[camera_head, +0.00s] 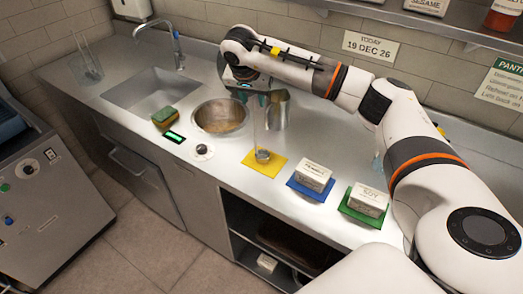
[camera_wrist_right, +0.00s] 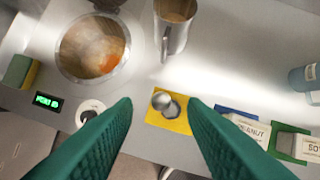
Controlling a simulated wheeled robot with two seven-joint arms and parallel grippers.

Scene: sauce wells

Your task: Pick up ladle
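The ladle (camera_head: 262,155) is a small metal piece on a yellow mat (camera_head: 250,164), with a thin, pale upright line above it that looks like its handle. In the right wrist view the ladle (camera_wrist_right: 164,101) shows from above on the yellow mat (camera_wrist_right: 180,124), between my two green fingers. My right gripper (camera_head: 254,98) is above the counter, higher than the ladle and farther back. Its fingers (camera_wrist_right: 160,110) are spread apart with nothing held between them. My left gripper is not in view.
A metal pot (camera_head: 221,116) with orange contents stands left of the ladle, and a metal pitcher (camera_head: 279,110) behind it. White labelled boxes sit on a blue mat (camera_head: 304,190) and a green mat (camera_head: 352,212) to the right. A sponge (camera_head: 164,116) lies near the sink.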

